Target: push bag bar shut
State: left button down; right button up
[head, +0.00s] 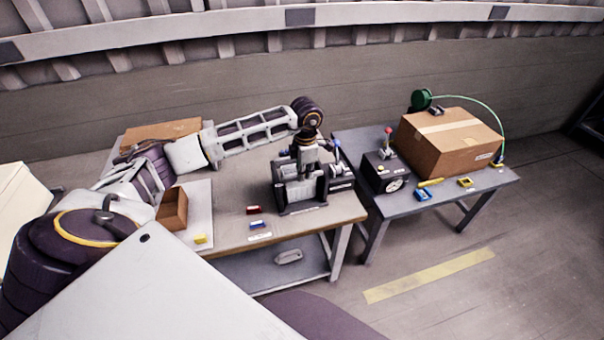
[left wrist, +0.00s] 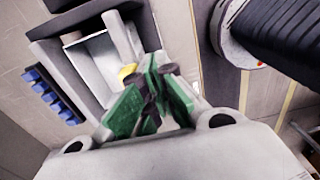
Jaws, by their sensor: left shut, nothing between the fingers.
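A dark machine (head: 325,182) with a grey front stands at the right end of the near table. My left arm reaches over it from the left. My left gripper (head: 304,165) points down at the machine and hides part of it. In the left wrist view the green-padded fingers (left wrist: 155,95) are shut and hold nothing. Beyond them is a dark-framed unit with a pale inside (left wrist: 95,65), with a small yellow part (left wrist: 127,73) beside the fingertips. I cannot clearly pick out the bag bar or tell whether the fingers touch it. My right gripper is not in view.
A red piece (head: 253,210) and a blue piece (head: 256,223) lie on the near table (head: 232,228). An open brown box (head: 172,208) stands left of them. The second table (head: 440,208) holds a large carton (head: 448,142) and a dark dial box (head: 385,172).

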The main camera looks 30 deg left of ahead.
pick_arm(q)
jog(key=shift+f, duration=0.15)
jog(key=shift+f+b, duration=0.25)
jog(key=shift+b, duration=0.15)
dwell(0.4)
jog(key=w+a+b, duration=0.2)
jog(key=w+a, duration=0.3)
jog(key=a, duration=0.1)
dwell(1.1)
jog(key=shift+d, duration=0.1)
jog(key=shift+s+d, duration=0.35)
